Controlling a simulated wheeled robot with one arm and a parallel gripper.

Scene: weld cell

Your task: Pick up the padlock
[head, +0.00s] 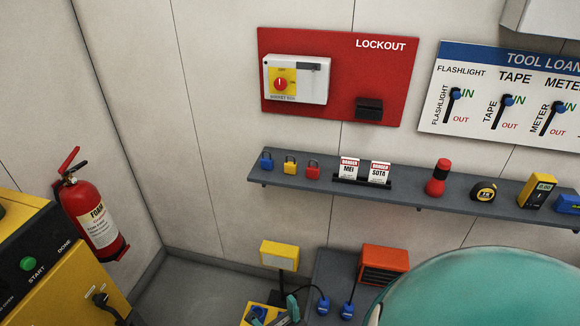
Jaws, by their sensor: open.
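Three small padlocks stand in a row at the left end of the grey wall shelf (225,172): a blue padlock (266,161), a yellow padlock (290,166) and a red padlock (313,171). They stand apart from one another. The task does not say which colour.
Danger tags (348,168), a red flashlight (438,178), a tape measure (484,191) and a yellow meter (536,191) share the shelf. Above hangs the red lockout board (390,60). A large teal rounded shape (480,290) blocks the lower right. A fire extinguisher (95,215) hangs left.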

